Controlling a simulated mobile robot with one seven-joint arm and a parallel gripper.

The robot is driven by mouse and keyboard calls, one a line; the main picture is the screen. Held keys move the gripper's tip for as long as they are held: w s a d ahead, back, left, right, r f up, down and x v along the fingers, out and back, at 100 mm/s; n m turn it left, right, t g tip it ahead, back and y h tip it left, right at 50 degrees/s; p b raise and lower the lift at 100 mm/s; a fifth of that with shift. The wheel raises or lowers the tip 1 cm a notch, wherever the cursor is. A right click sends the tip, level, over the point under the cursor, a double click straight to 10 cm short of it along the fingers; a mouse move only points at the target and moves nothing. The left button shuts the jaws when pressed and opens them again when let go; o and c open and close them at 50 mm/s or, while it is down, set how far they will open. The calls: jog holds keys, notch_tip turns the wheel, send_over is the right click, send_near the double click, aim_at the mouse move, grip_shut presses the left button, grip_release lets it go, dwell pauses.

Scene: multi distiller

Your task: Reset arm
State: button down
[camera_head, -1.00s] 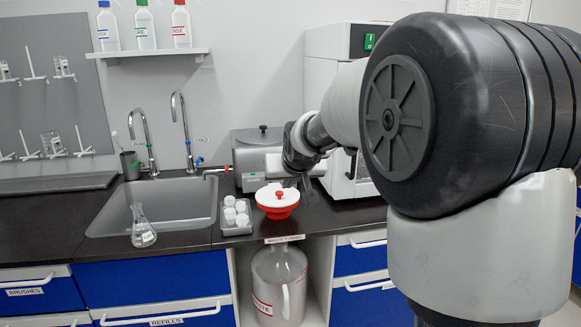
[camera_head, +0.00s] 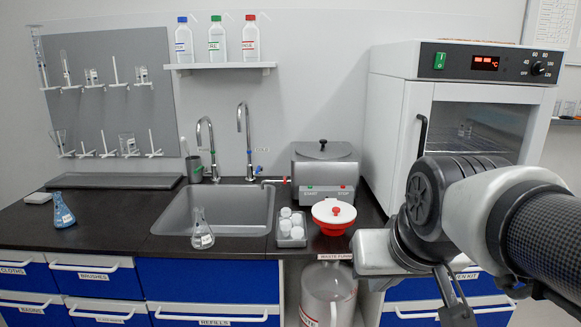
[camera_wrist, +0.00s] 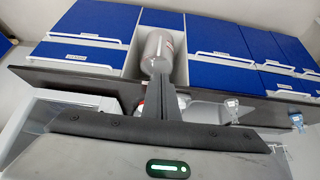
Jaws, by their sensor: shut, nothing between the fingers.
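My gripper (camera_head: 456,307) hangs at the lower right of the head view, in front of the drawers below the bench. It is clear of the bench things. In the wrist view my gripper's dark fingers (camera_wrist: 158,92) are together with nothing between them. The bench top (camera_head: 120,222) lies beyond it. My arm reaches in from the right edge of the head view and covers part of the oven's lower front and the right drawers.
A white oven (camera_head: 395,110) stands at the right. A red and white waste funnel (camera_head: 333,224), a tray of white caps (camera_head: 292,240) and a flask (camera_head: 202,238) stand near the front edge. A blue flask (camera_head: 62,212) is at left. A distiller (camera_head: 326,170) stands behind.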

jog(key=s+g+p, duration=0.1)
jog(key=s+p, duration=0.1)
jog(key=s, duration=0.5)
notch_tip(320, 180, up, 20)
jog(key=p, duration=2.1)
jog(key=shift+r, duration=0.15)
